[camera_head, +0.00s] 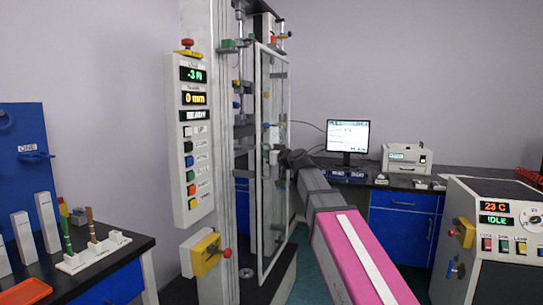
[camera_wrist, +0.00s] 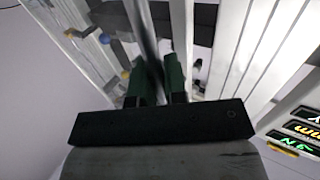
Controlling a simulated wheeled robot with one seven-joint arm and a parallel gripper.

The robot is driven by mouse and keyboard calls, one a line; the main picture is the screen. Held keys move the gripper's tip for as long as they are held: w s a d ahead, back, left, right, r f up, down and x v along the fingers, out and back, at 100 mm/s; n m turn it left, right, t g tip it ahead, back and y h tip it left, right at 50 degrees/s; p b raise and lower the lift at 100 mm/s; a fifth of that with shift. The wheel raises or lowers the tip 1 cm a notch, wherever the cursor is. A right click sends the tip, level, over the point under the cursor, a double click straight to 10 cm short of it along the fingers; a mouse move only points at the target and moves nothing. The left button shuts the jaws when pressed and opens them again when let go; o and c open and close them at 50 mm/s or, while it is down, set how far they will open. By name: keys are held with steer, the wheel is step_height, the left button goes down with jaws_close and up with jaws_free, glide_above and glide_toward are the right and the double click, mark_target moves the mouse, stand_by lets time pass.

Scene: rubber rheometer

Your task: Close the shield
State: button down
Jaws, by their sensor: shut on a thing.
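The shield (camera_head: 258,110) is a tall clear panel in a pale frame on the front of the testing machine. It stands upright and looks swung out at an angle from the machine's columns; how wide the gap is I cannot tell. My gripper (camera_head: 284,158) is at the panel's right edge, about mid-height, partly hidden behind my wrist. In the wrist view my gripper's dark green fingers (camera_wrist: 158,82) are shut on a slim upright bar of the shield (camera_wrist: 147,35). The contact point itself is partly hidden.
The machine's control panel (camera_head: 195,140) is left of the shield, with a yellow switch box (camera_head: 204,254) below. A bench with a monitor (camera_head: 348,136) stands behind right. A control unit (camera_head: 500,235) is at far right. A bench with a small rack (camera_head: 92,252) is at left.

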steer(key=shift+w+a, duration=0.1)
steer(key=shift+a, duration=0.2)
steer(key=c, duration=1.2)
jaws_free()
steer(key=shift+a, duration=0.15)
steer(key=v, duration=1.1)
steer(key=shift+w, duration=0.1)
